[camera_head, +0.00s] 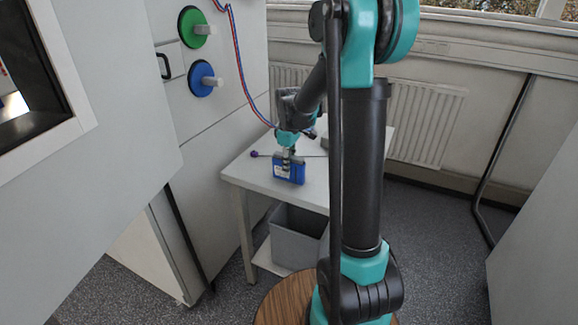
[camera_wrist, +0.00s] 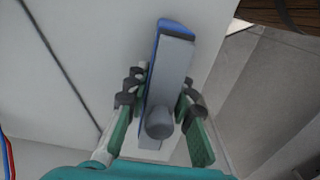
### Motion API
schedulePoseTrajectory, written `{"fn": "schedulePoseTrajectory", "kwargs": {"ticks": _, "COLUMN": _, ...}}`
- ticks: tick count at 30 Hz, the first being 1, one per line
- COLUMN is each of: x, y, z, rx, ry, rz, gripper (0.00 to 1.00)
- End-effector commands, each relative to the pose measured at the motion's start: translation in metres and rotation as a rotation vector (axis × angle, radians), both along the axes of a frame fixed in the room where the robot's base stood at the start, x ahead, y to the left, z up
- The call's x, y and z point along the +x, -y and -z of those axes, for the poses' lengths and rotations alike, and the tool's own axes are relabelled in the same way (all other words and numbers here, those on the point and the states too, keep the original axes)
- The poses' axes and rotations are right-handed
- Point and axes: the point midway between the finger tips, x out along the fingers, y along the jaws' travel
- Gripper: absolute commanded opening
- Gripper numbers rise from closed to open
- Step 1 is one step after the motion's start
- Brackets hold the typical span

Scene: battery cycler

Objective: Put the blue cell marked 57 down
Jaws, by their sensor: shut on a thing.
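The blue cell (camera_head: 288,170) is upright at the small white table (camera_head: 247,174), close to its front edge. A pale label shows on its face, but its number is too small to read. I cannot tell whether its base touches the tabletop. My gripper (camera_head: 288,154) points down from above and is shut on the cell's top. In the wrist view my gripper (camera_wrist: 160,104) has a finger on each side of the cell. There the cell shows a blue edge (camera_wrist: 175,25) and a grey top with a round knob, and its lower part is hidden.
A purple-tipped rod (camera_head: 254,154) lies on the table behind the cell. A grey bin (camera_head: 296,238) stands on the shelf below. Green (camera_head: 194,27) and blue (camera_head: 202,79) round fittings and a red-blue cable (camera_head: 244,78) are on the cabinet at left.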

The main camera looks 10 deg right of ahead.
Motion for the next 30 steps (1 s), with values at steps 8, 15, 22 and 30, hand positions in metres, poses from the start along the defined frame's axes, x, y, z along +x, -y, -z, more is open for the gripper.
{"fn": "schedulePoseTrajectory", "kwargs": {"ticks": 8, "x": 0.0, "y": 0.0, "z": 0.001, "rx": 0.0, "ry": 0.0, "rz": 0.0, "gripper": 0.44}}
{"fn": "schedulePoseTrajectory", "kwargs": {"ticks": 15, "x": 0.0, "y": 0.0, "z": 0.0, "rx": 0.0, "ry": 0.0, "rz": 0.0, "gripper": 0.44}}
{"fn": "schedulePoseTrajectory", "kwargs": {"ticks": 22, "x": 0.0, "y": 0.0, "z": -0.025, "rx": 0.0, "ry": 0.0, "rz": 0.0, "gripper": 0.44}}
{"fn": "schedulePoseTrajectory", "kwargs": {"ticks": 30, "x": 0.0, "y": 0.0, "z": -0.078, "rx": 0.0, "ry": 0.0, "rz": 0.0, "gripper": 0.44}}
